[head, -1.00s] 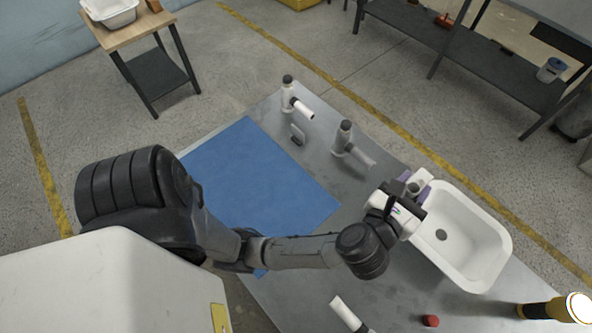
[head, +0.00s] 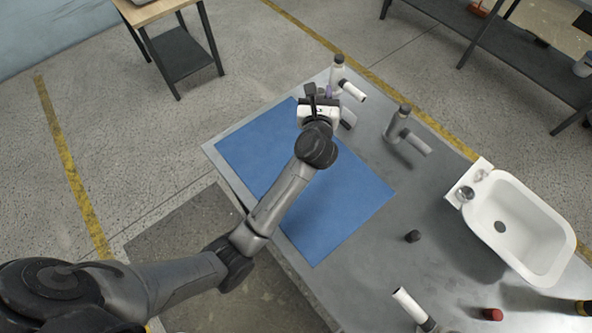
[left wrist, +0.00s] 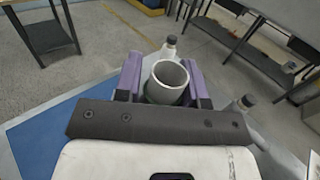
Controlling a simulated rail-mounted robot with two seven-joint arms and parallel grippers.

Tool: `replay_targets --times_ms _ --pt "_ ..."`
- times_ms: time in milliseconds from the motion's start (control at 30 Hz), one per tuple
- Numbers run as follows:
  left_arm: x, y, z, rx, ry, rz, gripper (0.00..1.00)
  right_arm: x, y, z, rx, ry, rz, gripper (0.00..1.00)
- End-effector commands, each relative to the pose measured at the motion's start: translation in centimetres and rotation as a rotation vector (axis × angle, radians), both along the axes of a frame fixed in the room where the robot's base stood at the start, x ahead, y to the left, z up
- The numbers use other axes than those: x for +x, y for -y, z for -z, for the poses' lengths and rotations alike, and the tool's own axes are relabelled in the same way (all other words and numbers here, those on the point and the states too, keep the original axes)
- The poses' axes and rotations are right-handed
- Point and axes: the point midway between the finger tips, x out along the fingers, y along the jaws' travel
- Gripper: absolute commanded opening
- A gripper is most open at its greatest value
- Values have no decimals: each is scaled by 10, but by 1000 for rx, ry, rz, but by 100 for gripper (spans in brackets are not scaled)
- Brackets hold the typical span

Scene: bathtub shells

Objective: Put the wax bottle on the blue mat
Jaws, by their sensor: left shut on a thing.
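My left gripper (head: 320,92) is at the far edge of the blue mat (head: 340,205). Its purple fingers (left wrist: 163,85) are shut on a grey open-topped cylinder (left wrist: 166,74), which stands roughly upright between them in the left wrist view. The cylinder's lower part is hidden by the gripper, and I cannot tell whether it touches anything or whether it is the wax bottle. A pale bottle with a dark cap (head: 338,66) stands just beyond the gripper. A grey capped bottle (head: 397,124) stands right of the mat. My right gripper is not in view.
A white tub shell (head: 525,235) sits at the table's right. A dark cap (head: 413,236), a red cap (head: 493,314) and a white tubular piece (head: 408,304) lie nearer me. The mat's visible surface is clear.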

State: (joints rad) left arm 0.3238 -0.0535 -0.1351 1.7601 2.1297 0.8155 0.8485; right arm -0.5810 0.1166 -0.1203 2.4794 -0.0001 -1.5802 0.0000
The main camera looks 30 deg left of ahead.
Motion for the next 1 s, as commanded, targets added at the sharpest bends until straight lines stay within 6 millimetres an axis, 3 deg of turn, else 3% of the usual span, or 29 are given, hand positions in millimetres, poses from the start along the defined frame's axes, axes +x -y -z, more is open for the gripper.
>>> replay_targets --times_ms 100,267,700,1000 --pt "22 -7 16 -1 1 6 0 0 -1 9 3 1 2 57" --pt "30 -20 29 1 1 11 0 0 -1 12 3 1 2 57" --pt "-11 -92 79 2 0 12 0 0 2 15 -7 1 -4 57" --pt "-23 -113 93 1 2 13 0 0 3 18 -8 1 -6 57"
